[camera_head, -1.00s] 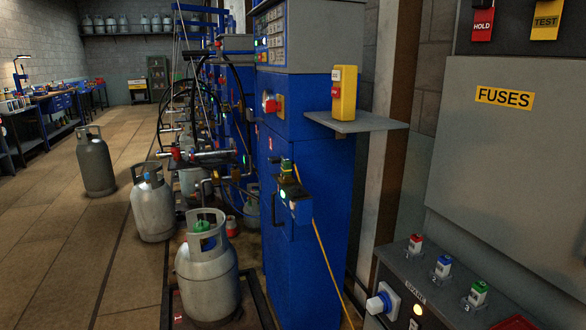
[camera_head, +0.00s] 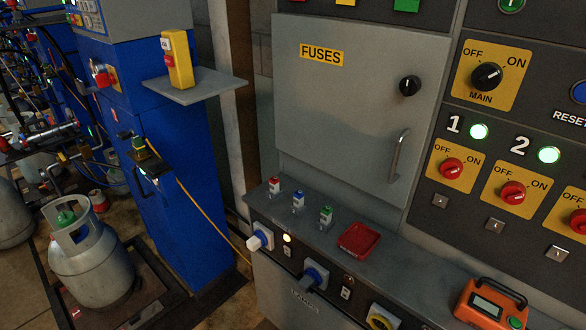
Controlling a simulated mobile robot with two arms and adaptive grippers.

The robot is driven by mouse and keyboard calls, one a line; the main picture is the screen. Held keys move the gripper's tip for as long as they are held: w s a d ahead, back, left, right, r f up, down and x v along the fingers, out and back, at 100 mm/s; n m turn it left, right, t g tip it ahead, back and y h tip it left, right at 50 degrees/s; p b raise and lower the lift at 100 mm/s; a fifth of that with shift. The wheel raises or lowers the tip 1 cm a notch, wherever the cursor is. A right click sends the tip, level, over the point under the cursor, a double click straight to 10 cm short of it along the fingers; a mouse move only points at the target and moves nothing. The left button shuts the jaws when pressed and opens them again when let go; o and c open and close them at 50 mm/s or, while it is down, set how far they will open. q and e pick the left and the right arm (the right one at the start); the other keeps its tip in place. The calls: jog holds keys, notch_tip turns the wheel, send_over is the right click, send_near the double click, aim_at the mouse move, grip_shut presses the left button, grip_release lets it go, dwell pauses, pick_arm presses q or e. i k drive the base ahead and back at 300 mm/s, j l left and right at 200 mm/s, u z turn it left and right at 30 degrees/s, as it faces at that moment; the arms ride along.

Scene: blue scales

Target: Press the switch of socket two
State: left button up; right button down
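A grey socket panel (camera_head: 263,210) runs along the lower middle. It carries a white-and-blue socket (camera_head: 260,240), a blue socket (camera_head: 315,275) and a yellow-and-black socket (camera_head: 382,317) at the bottom edge. A small switch (camera_head: 287,252) sits beside the white-and-blue socket, under a lit lamp (camera_head: 287,238). Another small switch (camera_head: 345,293) sits right of the blue socket; its lamp looks dark. No socket number is readable there. On the right panel, a red knob (camera_head: 512,193) under the number 2 has a lit green lamp (camera_head: 549,155). Neither gripper is in view.
A grey fuse cabinet (camera_head: 340,110) stands above the ledge. On the ledge are three small coloured blocks, a red tray (camera_head: 360,239) and an orange meter (camera_head: 490,305). A gas cylinder (camera_head: 93,263) stands on a platform at left, beside a blue scale cabinet (camera_head: 190,200).

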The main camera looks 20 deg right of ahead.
aim_at(345, 292)
jog(key=z, duration=1.15)
